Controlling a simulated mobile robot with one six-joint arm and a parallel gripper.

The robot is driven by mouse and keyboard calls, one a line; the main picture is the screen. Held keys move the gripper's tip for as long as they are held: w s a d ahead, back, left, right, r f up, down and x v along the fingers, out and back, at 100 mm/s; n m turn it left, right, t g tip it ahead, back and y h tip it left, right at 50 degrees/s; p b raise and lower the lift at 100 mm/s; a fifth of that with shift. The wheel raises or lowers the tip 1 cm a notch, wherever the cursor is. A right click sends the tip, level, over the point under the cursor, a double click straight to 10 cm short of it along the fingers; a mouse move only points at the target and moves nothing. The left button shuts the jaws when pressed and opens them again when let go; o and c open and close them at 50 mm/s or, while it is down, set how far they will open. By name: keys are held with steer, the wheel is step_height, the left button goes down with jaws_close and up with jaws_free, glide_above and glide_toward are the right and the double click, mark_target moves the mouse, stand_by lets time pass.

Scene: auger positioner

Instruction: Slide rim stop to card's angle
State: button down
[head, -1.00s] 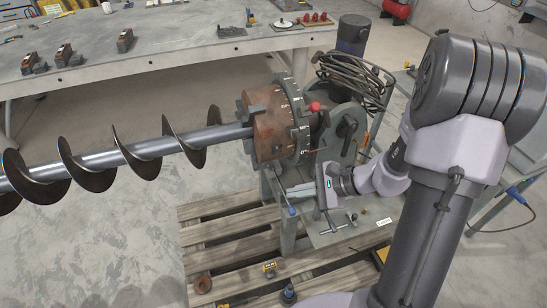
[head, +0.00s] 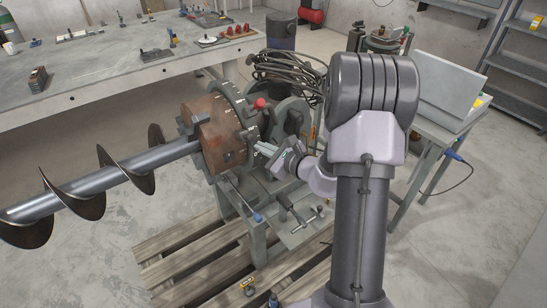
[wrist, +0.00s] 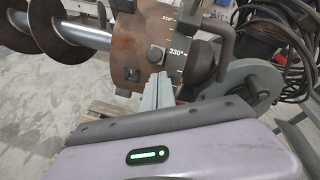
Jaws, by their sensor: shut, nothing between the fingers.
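The positioner's round rusty chuck (head: 222,138) has a dark rim with white degree marks. The rim also shows in the wrist view (wrist: 177,75), with 330° readable and 210 further up. A dark block (wrist: 156,55) sits beside the 330° mark; I cannot tell for sure whether it is the rim stop. My gripper (head: 262,149) is shut and empty at the near right side of the rim. In the wrist view, my fingertips (wrist: 160,78) point up just below the dark block; whether they touch it is unclear. No card can be made out now.
A long auger (head: 100,185) extends left from the chuck. A red-knobbed lever (head: 260,104) and coiled cables (head: 288,70) are close behind the rim. A wooden pallet (head: 190,258) lies below. A bench (head: 110,80) stands behind, a small table (head: 445,120) at right.

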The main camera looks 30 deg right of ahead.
steer(key=shift+w+a+r, duration=0.2)
steer(key=shift+a+r, duration=0.05)
steer(key=shift+r, duration=0.1)
